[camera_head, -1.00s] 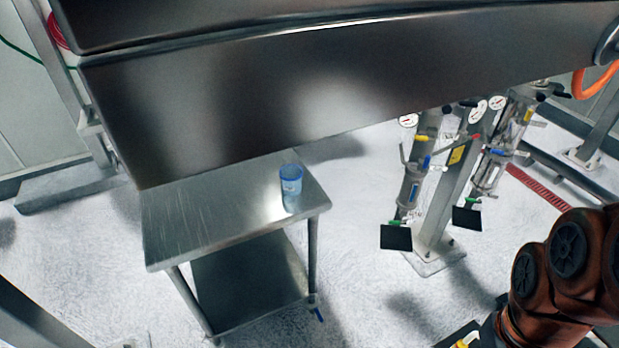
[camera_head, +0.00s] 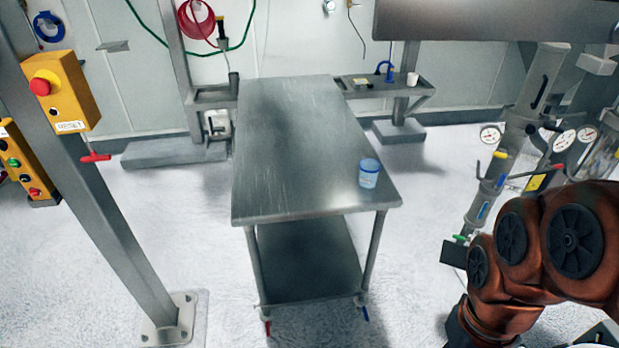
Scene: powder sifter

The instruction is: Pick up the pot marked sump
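A small blue pot (camera_head: 369,174) with a lighter label stands upright on the steel table (camera_head: 290,190), near its front right corner. The writing on the label is too small to read, so I cannot tell whether it says sump. My orange-brown arm shows at the lower right, well apart from the table. My gripper is not in view.
A grey post (camera_head: 115,215) with a yellow emergency-stop box (camera_head: 62,92) stands at the left. Pipework with gauges (camera_head: 490,136) stands at the right. A wall shelf (camera_head: 385,88) holds a white cup (camera_head: 412,79). The floor before the table is clear.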

